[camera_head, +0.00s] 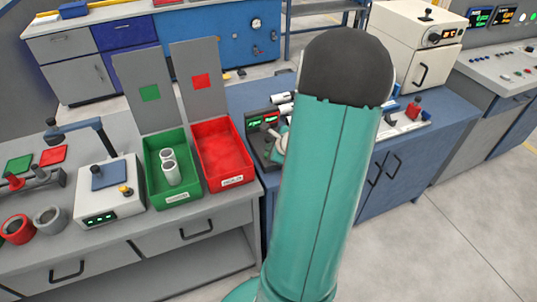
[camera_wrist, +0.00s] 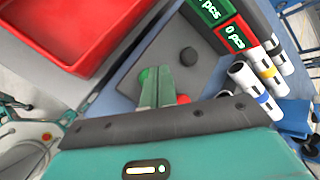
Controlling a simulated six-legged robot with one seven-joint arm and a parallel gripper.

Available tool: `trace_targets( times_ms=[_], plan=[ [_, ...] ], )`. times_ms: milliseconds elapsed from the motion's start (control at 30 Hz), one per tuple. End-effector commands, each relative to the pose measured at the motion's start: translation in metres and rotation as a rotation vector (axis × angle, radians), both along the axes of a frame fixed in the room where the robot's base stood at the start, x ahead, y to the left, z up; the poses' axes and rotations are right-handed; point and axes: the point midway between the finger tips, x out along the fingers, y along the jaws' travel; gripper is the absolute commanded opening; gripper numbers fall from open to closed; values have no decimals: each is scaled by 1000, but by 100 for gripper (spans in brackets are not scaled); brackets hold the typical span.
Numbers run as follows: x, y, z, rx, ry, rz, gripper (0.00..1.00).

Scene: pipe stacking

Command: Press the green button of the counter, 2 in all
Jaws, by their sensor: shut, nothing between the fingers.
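The counter (camera_wrist: 150,50) is a dark grey box with a black knob (camera_wrist: 188,56) and two lit displays. Its green button (camera_wrist: 147,74) shows at the tips of my gripper (camera_wrist: 158,72), partly hidden by the fingers. My gripper is shut and empty. I cannot tell whether the fingertips touch the button. A red button (camera_wrist: 183,98) shows just right of the fingers. One display (camera_wrist: 235,37) reads 0 pcs; the other's number is cut off at the top edge. In the head view the counter (camera_head: 254,140) stands on the blue bench, partly hidden by my arm.
A red bin (camera_head: 222,150) and a green bin (camera_head: 160,185) holding white pipes stand left of the counter. White pipes (camera_wrist: 262,68) with coloured bands lie close to the counter's right side. A grey device (camera_head: 108,195) with a display stands farther left.

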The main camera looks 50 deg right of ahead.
Motion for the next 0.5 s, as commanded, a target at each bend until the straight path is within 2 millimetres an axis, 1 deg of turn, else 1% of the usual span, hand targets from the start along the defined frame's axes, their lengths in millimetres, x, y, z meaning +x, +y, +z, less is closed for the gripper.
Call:
trace_targets(
  times_ms=[367,500],
  plan=[
    [0,0,3,0,-1,0,0],
    [1,0,13,-3,-2,2,0]
  ],
)
